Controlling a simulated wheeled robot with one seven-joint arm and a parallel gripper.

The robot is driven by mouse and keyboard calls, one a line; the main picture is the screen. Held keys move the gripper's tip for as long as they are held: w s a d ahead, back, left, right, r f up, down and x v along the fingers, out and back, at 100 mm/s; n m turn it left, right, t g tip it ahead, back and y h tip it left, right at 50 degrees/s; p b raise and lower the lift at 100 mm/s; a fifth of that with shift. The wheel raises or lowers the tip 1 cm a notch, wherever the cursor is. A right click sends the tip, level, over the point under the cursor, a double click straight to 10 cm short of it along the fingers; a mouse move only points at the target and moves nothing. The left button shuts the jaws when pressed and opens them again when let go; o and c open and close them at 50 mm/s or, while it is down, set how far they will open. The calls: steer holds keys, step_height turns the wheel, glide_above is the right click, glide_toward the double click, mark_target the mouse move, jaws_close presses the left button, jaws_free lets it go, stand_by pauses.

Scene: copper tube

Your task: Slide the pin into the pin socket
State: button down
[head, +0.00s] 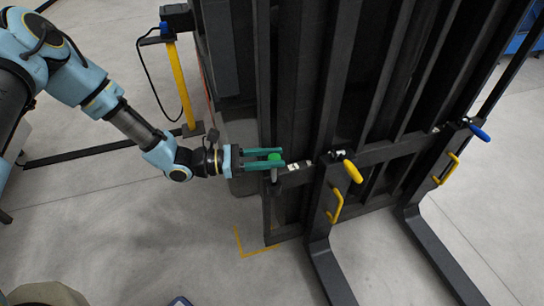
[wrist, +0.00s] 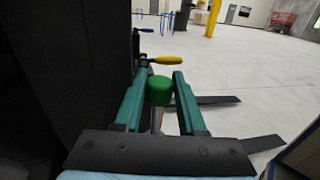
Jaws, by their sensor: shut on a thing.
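The pin has a green round head (head: 274,156), which also shows in the wrist view (wrist: 159,90). My gripper (head: 267,160) has its two teal fingers on either side of this head and is shut on it. Part of a grey shank (head: 274,175) shows below the fingers, by the left end of the forklift's dark crossbar. The pin looks about upright. I cannot make out the pin socket; the pin, the fingers and the dark frame hide that spot. I cannot tell whether the pin's tip is inside a hole.
The forklift's dark mast (head: 290,70) stands close beside my gripper. A yellow knob (head: 353,171) and a blue knob (head: 480,132) sit along the crossbar to the right, above two forks (head: 330,270). A yellow post (head: 181,85) stands behind my arm.

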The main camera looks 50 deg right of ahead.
mark_target(272, 181)
steer(key=shift+f+b, duration=1.5)
steer(key=shift+f, duration=0.8)
steer(key=shift+c, duration=2.1)
jaws_free()
steer(key=b+v, duration=0.1)
steer(key=v, duration=0.9)
steer(key=shift+w+a, duration=0.3)
